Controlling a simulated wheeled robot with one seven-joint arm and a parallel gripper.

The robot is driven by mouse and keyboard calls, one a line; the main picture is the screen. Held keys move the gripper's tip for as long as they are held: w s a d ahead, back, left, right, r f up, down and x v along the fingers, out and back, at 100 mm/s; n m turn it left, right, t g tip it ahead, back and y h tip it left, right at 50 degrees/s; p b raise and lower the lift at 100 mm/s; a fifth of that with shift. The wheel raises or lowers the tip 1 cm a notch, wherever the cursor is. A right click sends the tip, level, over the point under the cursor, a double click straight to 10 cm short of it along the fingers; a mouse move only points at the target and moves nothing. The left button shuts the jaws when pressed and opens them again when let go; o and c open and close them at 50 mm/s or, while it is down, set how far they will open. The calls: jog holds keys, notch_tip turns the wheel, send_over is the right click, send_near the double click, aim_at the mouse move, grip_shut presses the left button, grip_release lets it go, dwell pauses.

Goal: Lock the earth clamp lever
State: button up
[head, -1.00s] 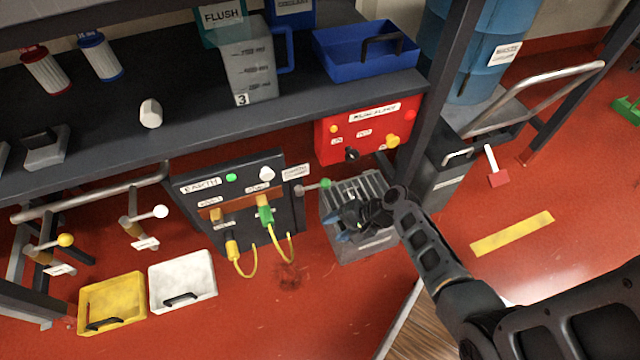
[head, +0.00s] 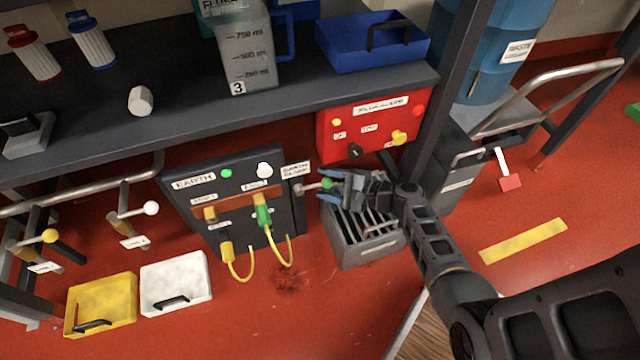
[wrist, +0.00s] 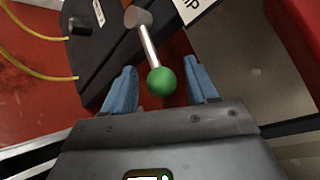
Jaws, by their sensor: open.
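The earth clamp lever (head: 313,187) is a short metal rod with a green ball knob (wrist: 161,82). It sticks out from the right side of the dark EARTH panel (head: 290,222), below an earth clamp label (head: 296,169). My gripper (head: 328,188) is at the knob, with its blue fingers apart. In the wrist view, the knob lies between the two open fingertips (wrist: 161,86), with a gap visible on each side. The lever's pivot shows at the top of the wrist view.
A grey slotted box (head: 365,245) stands on the floor just below my gripper. A red alarm box (head: 372,128) hangs under the bench edge above. Yellow cables (head: 280,250) loop from the panel's front. Yellow (head: 100,285) and white trays (head: 178,268) lie at left.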

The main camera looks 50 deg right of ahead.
jog(key=shift+x, duration=1.2)
jog(key=shift+s, duration=0.1)
grip_shut()
